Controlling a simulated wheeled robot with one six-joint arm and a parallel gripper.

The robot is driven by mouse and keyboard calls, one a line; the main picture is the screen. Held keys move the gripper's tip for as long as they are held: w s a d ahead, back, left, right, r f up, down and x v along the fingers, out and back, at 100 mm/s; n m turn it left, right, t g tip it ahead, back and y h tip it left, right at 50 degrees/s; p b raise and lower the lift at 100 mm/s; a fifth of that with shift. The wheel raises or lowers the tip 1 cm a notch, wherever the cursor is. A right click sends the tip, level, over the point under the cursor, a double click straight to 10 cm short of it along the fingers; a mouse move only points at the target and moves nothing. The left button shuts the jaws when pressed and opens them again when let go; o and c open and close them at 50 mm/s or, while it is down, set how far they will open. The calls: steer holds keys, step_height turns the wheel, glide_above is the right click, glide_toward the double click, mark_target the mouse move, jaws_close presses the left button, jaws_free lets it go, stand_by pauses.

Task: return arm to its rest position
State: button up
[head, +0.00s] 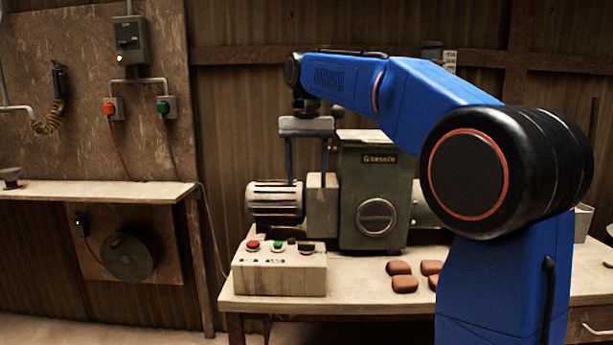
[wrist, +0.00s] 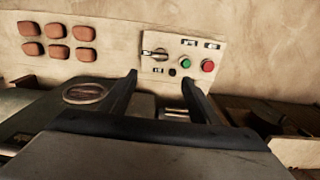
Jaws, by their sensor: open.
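My blue arm reaches from the right across the upper part of the head view and hides part of the bench and the machine's right side.
The bench (head: 345,290) carries the machine, the control box with red and green buttons, and several brown tiles (head: 405,284). A shelf (head: 90,192) and wall switches (head: 132,40) are at the left. The space between shelf and bench looks clear.

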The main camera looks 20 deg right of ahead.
steer(key=s+d+f+n+t, duration=0.1)
steer(key=s+d+f, duration=0.1)
steer(key=s+f, duration=0.5)
steer(key=s+d+f+n+t, duration=0.1)
steer(key=s+d+f+t, duration=0.15)
steer(key=s, duration=0.85)
steer(key=s+d+f+n+t, duration=0.1)
steer(key=s+d+f, duration=0.1)
steer(key=s+f, duration=1.3)
step_height(320, 180, down, 4)
steer(key=shift+s+r+n, duration=0.2)
steer(key=shift+s+n, duration=0.15)
steer(key=shift+n, duration=0.05)
